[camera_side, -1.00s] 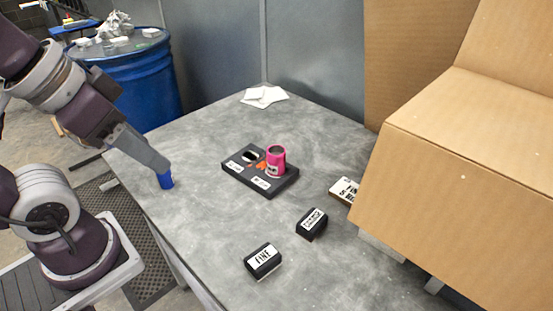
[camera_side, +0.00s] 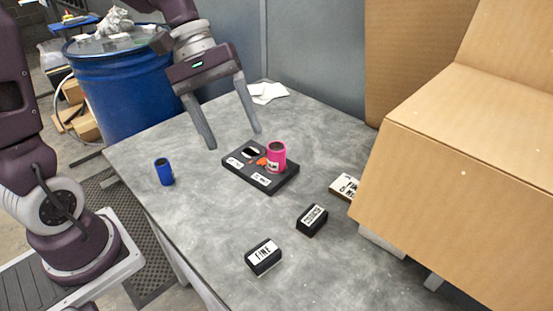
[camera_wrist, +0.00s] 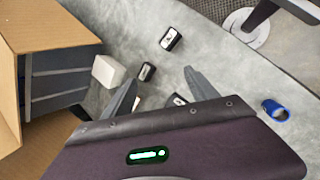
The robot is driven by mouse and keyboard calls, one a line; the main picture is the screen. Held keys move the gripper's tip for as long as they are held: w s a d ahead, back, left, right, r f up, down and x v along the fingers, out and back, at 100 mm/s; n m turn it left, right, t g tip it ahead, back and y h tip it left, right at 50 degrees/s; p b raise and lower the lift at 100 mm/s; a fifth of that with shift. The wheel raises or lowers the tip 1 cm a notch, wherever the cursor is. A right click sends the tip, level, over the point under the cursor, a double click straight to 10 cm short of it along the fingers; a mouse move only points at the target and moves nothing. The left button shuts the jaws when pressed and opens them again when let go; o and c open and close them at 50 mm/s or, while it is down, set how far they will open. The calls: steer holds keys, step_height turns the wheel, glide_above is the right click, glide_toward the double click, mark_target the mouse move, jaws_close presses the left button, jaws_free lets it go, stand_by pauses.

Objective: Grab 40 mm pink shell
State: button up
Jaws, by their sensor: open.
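The pink shell (camera_side: 276,158), an open-topped cylinder with a white label, stands upright at the right end of a black holder (camera_side: 262,184) on the table. My gripper (camera_side: 235,138) is open and empty, fingers pointing down, above the table and to the left of the pink shell in the side view. In the wrist view my gripper (camera_wrist: 160,80) shows its spread fingers, and the pink shell is not visible there. A blue shell (camera_side: 164,172) stands apart near the table's left edge; it also shows in the wrist view (camera_wrist: 275,110).
The holder has a dark opening (camera_side: 250,152) and an orange-red patch beside the pink shell. Labelled black blocks (camera_side: 263,257) (camera_side: 312,220) lie toward the front. A large cardboard box (camera_side: 460,190) fills the right side. White sheets (camera_side: 268,93) lie at the back. The left tabletop is mostly clear.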

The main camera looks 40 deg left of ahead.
steer(key=w+a+f+n+h, duration=0.45)
steer(key=w+f+n, duration=0.2)
steer(key=w, duration=0.25)
steer(key=n+t+h, duration=0.3)
steer(key=n+t, duration=0.1)
steer(key=n, duration=0.2)
glide_toward(269, 146)
steer(key=x, duration=0.5)
steer(key=shift+w+f, duration=0.2)
steer(key=shift+f, duration=0.15)
steer(key=x, duration=0.6)
steer(key=shift+d, duration=0.5)
jaws_close()
